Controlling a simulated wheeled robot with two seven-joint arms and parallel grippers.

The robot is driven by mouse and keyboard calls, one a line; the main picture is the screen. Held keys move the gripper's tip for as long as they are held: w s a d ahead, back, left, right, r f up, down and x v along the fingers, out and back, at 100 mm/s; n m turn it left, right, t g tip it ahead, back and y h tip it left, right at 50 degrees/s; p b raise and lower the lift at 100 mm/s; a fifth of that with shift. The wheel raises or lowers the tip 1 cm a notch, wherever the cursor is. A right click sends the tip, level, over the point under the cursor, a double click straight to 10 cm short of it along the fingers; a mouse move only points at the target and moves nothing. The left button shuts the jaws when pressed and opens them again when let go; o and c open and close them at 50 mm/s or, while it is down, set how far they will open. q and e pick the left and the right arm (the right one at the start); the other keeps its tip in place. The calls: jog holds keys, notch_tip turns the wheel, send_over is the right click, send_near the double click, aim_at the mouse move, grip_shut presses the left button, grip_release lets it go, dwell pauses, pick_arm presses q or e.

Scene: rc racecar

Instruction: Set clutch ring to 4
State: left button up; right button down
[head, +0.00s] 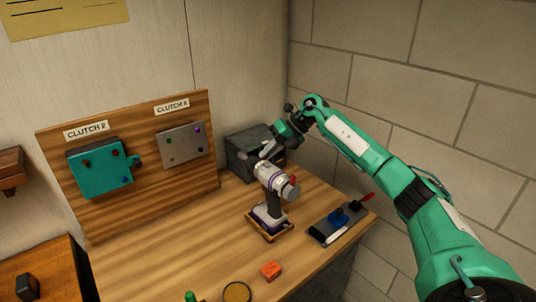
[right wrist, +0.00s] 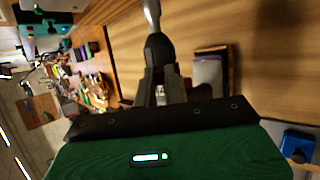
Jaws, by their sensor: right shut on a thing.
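A drill (head: 271,178) with a pale grey body, purple bands and a dark handle stands upright in a small wooden cradle (head: 270,232). Its purple-and-white foot sits in the cradle. My right gripper (head: 262,153) reaches down from the right to the drill's upper left end. In the right wrist view its dark fingers (right wrist: 159,62) are shut on a small part, seemingly the clutch ring, with a silvery piece beyond. The fingers hide most of that part, and no setting mark is readable. My left gripper is not in view.
A wooden board bears a teal panel (head: 100,167) labelled CLUTCH 2 and a grey panel (head: 182,145) with another clutch label. A dark box (head: 245,148) stands behind the drill. An orange block (head: 271,270) lies in front.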

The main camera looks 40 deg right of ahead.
jog(key=c, duration=1.5)
grip_release()
jog(key=b+v, duration=0.3)
jog(key=v, duration=1.1)
jog(key=shift+f, duration=0.15)
jog(key=shift+f, duration=0.15)
